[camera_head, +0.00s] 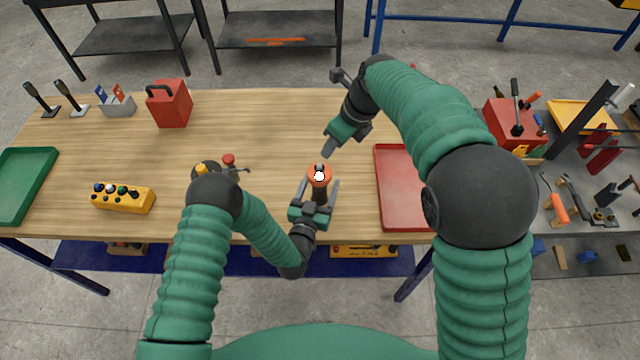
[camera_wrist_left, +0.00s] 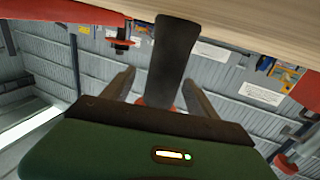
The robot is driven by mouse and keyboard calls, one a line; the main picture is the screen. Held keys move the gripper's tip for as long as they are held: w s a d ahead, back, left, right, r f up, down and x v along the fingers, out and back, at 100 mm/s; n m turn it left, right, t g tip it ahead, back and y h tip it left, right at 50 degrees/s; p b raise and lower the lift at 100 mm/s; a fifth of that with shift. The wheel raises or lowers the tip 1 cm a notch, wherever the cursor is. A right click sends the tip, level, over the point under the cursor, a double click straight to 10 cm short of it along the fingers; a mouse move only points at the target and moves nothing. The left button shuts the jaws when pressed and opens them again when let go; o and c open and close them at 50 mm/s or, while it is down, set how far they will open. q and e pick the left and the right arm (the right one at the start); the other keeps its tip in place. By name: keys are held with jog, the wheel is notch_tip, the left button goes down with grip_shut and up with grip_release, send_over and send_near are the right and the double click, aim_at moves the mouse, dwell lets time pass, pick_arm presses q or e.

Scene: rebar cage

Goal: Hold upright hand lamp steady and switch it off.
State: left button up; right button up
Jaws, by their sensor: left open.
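The hand lamp (camera_head: 320,192) stands upright on the table near its front edge, with an orange-red head and a bright white top. Its dark handle also shows in the left wrist view (camera_wrist_left: 174,62), between the fingers. My left gripper (camera_head: 320,184) is open, with one finger on each side of the lamp and visible gaps to the handle. My right gripper (camera_head: 328,152) is above and behind the lamp, pointing down toward it and apart from it. Its fingers are seen edge-on, so their opening is unclear. The lamp's switch cannot be made out.
A red tray (camera_head: 402,222) lies right of the lamp, and a green tray (camera_head: 42,172) at the far left. A yellow button box (camera_head: 122,198), a red container (camera_head: 170,104) and a grey holder (camera_head: 118,107) stand on the left. The table's back middle is clear.

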pick_arm(q)
jog(key=shift+a, duration=0.2)
jog(key=c, duration=0.9)
grip_shut()
pick_arm(e)
jog(key=shift+a, duration=0.2)
grip_shut()
pick_arm(q)
jog(key=shift+s+d, duration=0.1)
pick_arm(e)
jog(key=shift+a, duration=0.1)
dwell(0.4)
